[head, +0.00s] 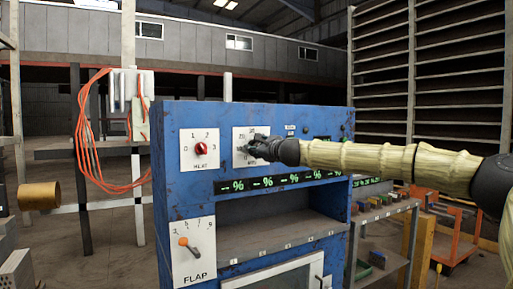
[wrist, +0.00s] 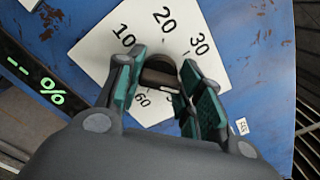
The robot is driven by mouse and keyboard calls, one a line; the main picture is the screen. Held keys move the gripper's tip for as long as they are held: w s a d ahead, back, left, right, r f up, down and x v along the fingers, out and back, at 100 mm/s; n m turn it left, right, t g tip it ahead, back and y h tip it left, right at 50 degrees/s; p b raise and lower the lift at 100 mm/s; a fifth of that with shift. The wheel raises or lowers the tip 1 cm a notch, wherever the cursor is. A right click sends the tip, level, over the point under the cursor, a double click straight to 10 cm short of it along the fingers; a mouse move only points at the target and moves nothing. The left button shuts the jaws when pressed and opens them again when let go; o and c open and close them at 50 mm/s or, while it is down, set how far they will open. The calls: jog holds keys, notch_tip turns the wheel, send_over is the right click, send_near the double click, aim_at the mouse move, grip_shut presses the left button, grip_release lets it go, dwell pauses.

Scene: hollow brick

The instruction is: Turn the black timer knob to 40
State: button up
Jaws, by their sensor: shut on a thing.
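The black timer knob (wrist: 160,72) sits on a white dial plate (wrist: 93,47) on the blue panel. In the wrist view the numbers 10, 20, 30 and 60 show around it; 40 is not visible. My gripper (wrist: 160,84) has its green-padded fingers on both sides of the knob, shut on it. I cannot tell for sure which number the knob points to. In the head view my gripper (head: 258,148) covers the knob and much of the timer plate (head: 240,133).
Left of the timer is a red heat knob (head: 201,149) on its own plate. Below are a green display strip (head: 262,183) and an orange flap lever (head: 188,244). Orange cables (head: 82,150) hang at the left. A low shelf with small items (head: 378,205) stands at the right.

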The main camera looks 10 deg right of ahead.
jog(key=o, duration=1)
jog(key=shift+d+f, duration=0.1)
jog(key=shift+d, duration=0.05)
jog(key=v, duration=1.2)
